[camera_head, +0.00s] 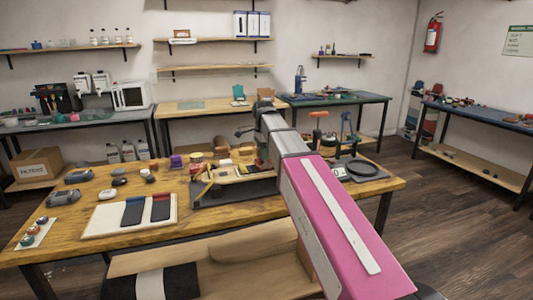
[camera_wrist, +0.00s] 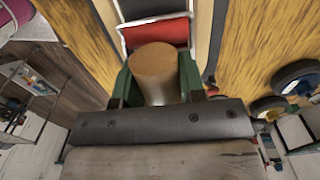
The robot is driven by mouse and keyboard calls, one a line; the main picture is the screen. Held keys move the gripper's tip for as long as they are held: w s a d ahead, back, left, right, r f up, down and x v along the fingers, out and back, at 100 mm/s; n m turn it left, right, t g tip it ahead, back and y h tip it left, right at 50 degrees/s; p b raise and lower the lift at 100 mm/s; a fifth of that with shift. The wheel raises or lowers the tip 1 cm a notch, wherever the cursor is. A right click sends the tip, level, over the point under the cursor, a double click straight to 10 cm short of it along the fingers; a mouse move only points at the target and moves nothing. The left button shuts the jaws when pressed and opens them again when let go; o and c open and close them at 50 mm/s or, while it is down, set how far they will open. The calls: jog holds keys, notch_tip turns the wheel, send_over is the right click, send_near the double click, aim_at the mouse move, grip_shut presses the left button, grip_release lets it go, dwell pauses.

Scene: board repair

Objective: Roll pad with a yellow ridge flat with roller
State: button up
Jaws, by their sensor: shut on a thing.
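My gripper (camera_wrist: 157,85) has green fingers, shut around a tan wooden handle (camera_wrist: 156,62) in the wrist view. Just beyond it is a red cylinder in a pale metal frame, which looks like the roller (camera_wrist: 155,32). In the head view my pink and grey arm reaches over the workbench and hides the gripper and most of the roller. Beside the arm's end, a low piece with a yellow strip (camera_head: 256,169) lies on a dark mat (camera_head: 235,191); it may be the pad with a yellow ridge. I cannot tell whether the roller touches it.
A white tray (camera_head: 100,220) holds a blue-and-black pad (camera_head: 132,211) and a red-and-black pad (camera_head: 160,207) at the bench's left. Small coloured items crowd the back of the bench. A round black dish (camera_head: 363,169) stands at right.

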jog(key=shift+s+a+f, duration=0.1)
jog(key=shift+s+a, duration=0.15)
jog(key=shift+a, duration=0.6)
jog(key=shift+s+a, duration=0.25)
jog(key=shift+a, duration=0.55)
jog(key=shift+w+d, duration=0.3)
jog(key=shift+d, duration=0.75)
jog(key=shift+w+d, duration=0.35)
jog(key=shift+d, duration=0.7)
jog(key=shift+w+d, duration=0.3)
jog(key=shift+d, duration=0.75)
jog(key=shift+a, duration=0.15)
jog(key=shift+s+a, duration=0.25)
jog(key=shift+a, duration=0.45)
jog(key=shift+s+a, duration=0.25)
jog(key=shift+a, duration=0.4)
jog(key=shift+s+a, duration=0.25)
jog(key=shift+a, duration=0.6)
jog(key=shift+s+a, duration=0.2)
jog(key=shift+a, duration=0.6)
